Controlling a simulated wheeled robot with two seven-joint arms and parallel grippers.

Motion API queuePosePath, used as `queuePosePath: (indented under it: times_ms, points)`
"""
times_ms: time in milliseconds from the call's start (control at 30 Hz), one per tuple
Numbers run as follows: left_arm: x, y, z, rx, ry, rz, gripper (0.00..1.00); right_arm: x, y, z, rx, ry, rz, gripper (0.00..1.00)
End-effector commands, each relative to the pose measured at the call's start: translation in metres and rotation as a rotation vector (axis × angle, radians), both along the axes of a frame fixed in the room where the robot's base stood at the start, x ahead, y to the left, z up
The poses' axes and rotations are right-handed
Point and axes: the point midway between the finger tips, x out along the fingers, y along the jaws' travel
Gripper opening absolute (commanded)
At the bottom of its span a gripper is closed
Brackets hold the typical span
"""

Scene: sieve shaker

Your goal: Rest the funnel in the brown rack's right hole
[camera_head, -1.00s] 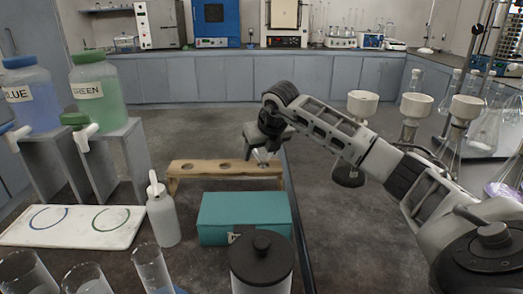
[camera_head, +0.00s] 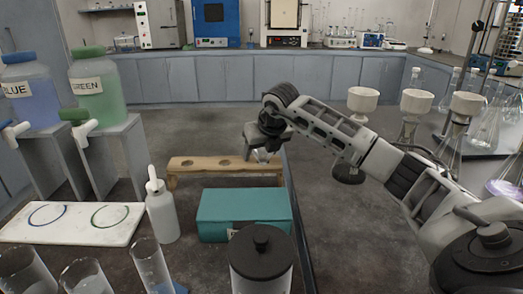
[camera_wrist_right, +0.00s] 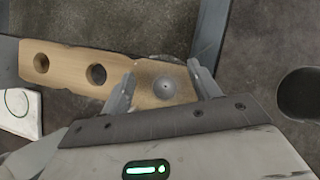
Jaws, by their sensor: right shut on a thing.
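The brown rack (camera_head: 205,163) is a low wooden stand with holes along its top, beyond the teal box. In the right wrist view, two holes of the rack (camera_wrist_right: 70,63) show empty on the left. My right gripper (camera_head: 262,157) is over the rack's right end.
A teal box (camera_head: 245,213), a white bottle (camera_head: 162,212) and a black-lidded jar (camera_head: 261,262) stand in front of the rack. Two labelled jugs stand on grey stands at left. White funnels on flasks (camera_head: 416,103) stand at right.

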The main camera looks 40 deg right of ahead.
Motion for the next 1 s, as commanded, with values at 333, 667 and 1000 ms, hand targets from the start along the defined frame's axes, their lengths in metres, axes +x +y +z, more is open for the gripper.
queuePosePath:
  times_ms: [333, 667, 1000]
  points:
    - [0.000, 0.000, -0.002, 0.000, 0.000, 0.000, 0.36, -0.003, 0.002, -0.013, 0.004, 0.026, 0.000, 0.38]
    - [0.000, 0.000, -0.005, 0.000, -0.001, 0.000, 0.36, -0.003, 0.003, -0.018, 0.008, 0.028, -0.001, 0.38]
    - [0.001, 0.000, -0.008, 0.001, -0.001, 0.000, 0.36, -0.003, 0.003, -0.022, 0.011, 0.028, -0.003, 0.38]
